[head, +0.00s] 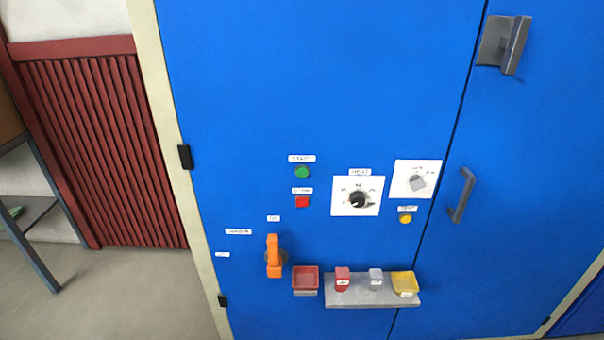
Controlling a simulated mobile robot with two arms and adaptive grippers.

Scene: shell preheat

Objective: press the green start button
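The green start button (302,172) is a small round button on the blue cabinet front (300,70), in the middle of the head view. A white label (302,158) that seems to read START sits just above it. Neither of my grippers is in the head view, and nothing covers the green button.
Right of the button are a black dial (358,199), a grey knob (417,183) and a yellow button (405,218). Below are an orange handle (273,256), a red tray (305,279) and a grey shelf (372,297) with small items. Grey door handles (461,195) stick out at right.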

